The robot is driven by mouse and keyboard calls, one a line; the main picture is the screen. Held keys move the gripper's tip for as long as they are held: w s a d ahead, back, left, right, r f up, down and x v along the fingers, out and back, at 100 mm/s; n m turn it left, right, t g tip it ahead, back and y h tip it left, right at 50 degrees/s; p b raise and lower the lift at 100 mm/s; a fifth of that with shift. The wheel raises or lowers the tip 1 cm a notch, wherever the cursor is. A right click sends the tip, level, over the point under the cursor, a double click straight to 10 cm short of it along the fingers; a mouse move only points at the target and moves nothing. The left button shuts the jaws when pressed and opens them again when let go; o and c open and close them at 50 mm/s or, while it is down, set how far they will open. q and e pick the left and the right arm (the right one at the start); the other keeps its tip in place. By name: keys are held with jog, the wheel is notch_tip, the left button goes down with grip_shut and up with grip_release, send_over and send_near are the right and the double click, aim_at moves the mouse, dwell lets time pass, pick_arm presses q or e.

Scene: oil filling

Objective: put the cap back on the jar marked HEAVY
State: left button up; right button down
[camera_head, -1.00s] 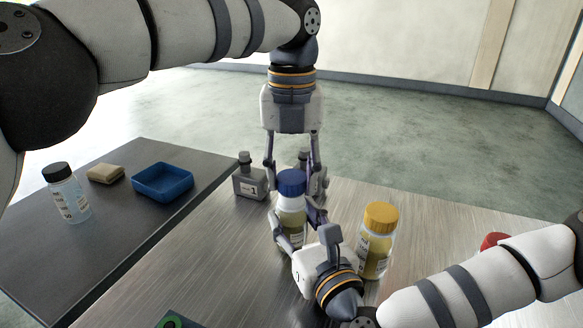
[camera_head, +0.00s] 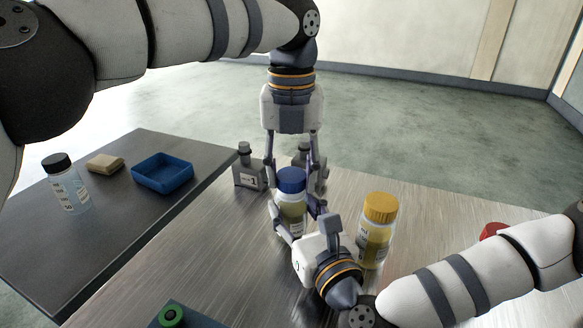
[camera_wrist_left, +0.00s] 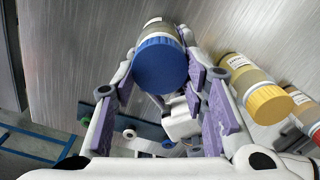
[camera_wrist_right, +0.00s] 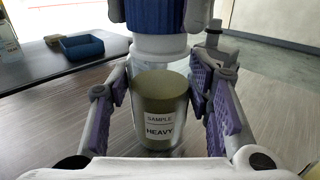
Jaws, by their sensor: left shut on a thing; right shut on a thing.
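The HEAVY jar (camera_wrist_right: 158,115) is clear with a pale neck and dark yellowish contents; its label faces the right wrist view. The blue cap (camera_head: 291,180) sits at the jar's mouth, directly above the neck (camera_wrist_right: 160,45). I cannot tell whether it is fully seated. My left gripper (camera_head: 294,170) comes from above, shut on the blue cap, which also shows between its fingers in the left wrist view (camera_wrist_left: 160,65). My right gripper (camera_head: 297,222) is shut on the jar's body from the front, holding it upright. Its pads flank the jar in the right wrist view.
A yellow-capped jar (camera_head: 378,230) stands close right of my right gripper. A red cap (camera_head: 494,230) shows behind my right arm. The left table holds a blue tray (camera_head: 163,175), a tan block (camera_head: 105,164) and a black-capped jar (camera_head: 68,186).

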pick_arm(q)
jog(key=shift+f, duration=0.3)
